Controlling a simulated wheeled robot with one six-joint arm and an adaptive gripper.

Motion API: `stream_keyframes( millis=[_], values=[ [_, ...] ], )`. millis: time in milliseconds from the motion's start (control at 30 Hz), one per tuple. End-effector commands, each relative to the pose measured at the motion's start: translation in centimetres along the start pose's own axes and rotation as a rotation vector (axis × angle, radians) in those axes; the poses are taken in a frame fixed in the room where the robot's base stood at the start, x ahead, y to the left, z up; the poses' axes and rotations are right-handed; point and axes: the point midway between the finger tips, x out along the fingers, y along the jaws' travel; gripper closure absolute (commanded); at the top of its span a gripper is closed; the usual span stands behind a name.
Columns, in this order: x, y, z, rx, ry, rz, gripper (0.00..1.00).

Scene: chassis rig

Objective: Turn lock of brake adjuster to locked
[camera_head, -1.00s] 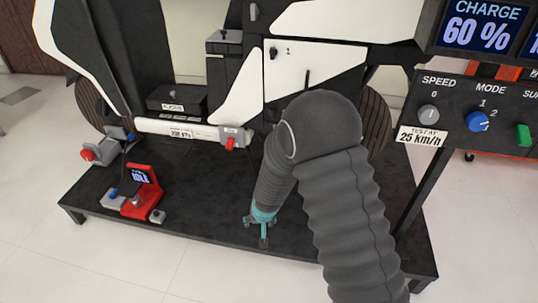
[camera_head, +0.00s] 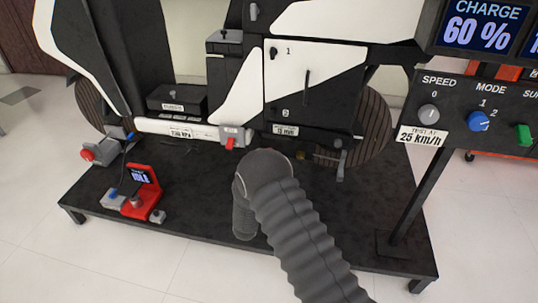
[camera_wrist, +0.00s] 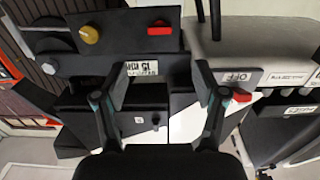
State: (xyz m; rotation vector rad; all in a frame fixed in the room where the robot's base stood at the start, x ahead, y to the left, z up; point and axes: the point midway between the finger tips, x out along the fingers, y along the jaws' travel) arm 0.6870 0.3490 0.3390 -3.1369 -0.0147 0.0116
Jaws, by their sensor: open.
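The brake adjuster appears to be the dark box labelled 15 mm (camera_wrist: 140,68) in the wrist view, with a yellow knob (camera_wrist: 91,35) and a small red bar (camera_wrist: 163,37) that may be its lock. The bar lies roughly crosswise in that view. In the head view the 15 mm label (camera_head: 285,131) and the yellow knob (camera_head: 300,155) show low under the white panel; the red bar cannot be made out there. My gripper (camera_wrist: 160,78) is open and empty, its fingers apart below the label in the wrist view. My arm hides it in the head view.
A grey block with a red lever (camera_head: 231,141) sits left of the adjuster; the lever is near the right finger in the wrist view (camera_wrist: 240,97). A grey lever (camera_head: 340,160) hangs to its right. A red gauge stand (camera_head: 142,195) stands on the black platform (camera_head: 190,235).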

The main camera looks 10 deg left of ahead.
Motion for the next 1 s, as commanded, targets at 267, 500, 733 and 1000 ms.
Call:
stream_keyframes(
  millis=[267, 500, 733, 1000],
  values=[
    [2.7, 0.2, -0.2, -0.004, 0.01, 0.004, 0.29],
    [7.2, 0.1, -0.3, -0.003, 0.01, 0.003, 0.29],
    [11.2, 0.2, -0.2, -0.003, 0.009, 0.003, 0.29],
    [13.5, 0.1, -0.2, -0.004, 0.007, 0.0, 0.29]
  ],
)
